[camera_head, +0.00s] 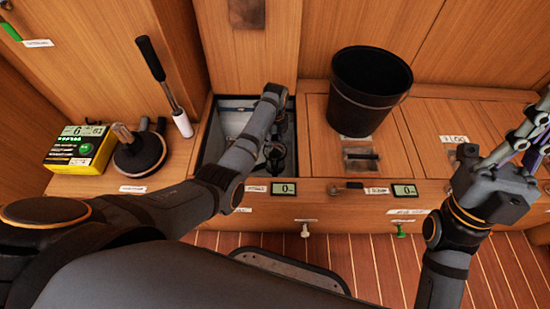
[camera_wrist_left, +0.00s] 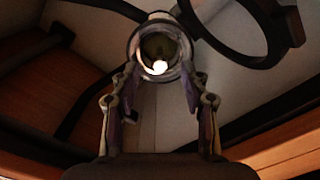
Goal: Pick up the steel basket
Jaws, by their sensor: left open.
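My left gripper (camera_head: 275,152) reaches down into an open recessed locker (camera_head: 207,148) in the counter, and my arm hides much of the inside. In the left wrist view my left gripper (camera_wrist_left: 160,78) is open. A round, shiny cup with a bright rim, which looks like the steel basket (camera_wrist_left: 160,50), shows just beyond and between its fingertips. I cannot tell whether the fingers touch it. In the head view the basket is not clearly seen. My right gripper (camera_head: 530,135) is at the right edge, away from the locker, partly cut off.
A black bucket (camera_head: 367,92) stands on the counter right of the locker. To the left are a yellow box (camera_head: 82,150), a dark round-based device (camera_head: 139,155) and a black-handled tool (camera_head: 164,85). Dark curved parts (camera_wrist_left: 260,40) surround the cup in the wrist view.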

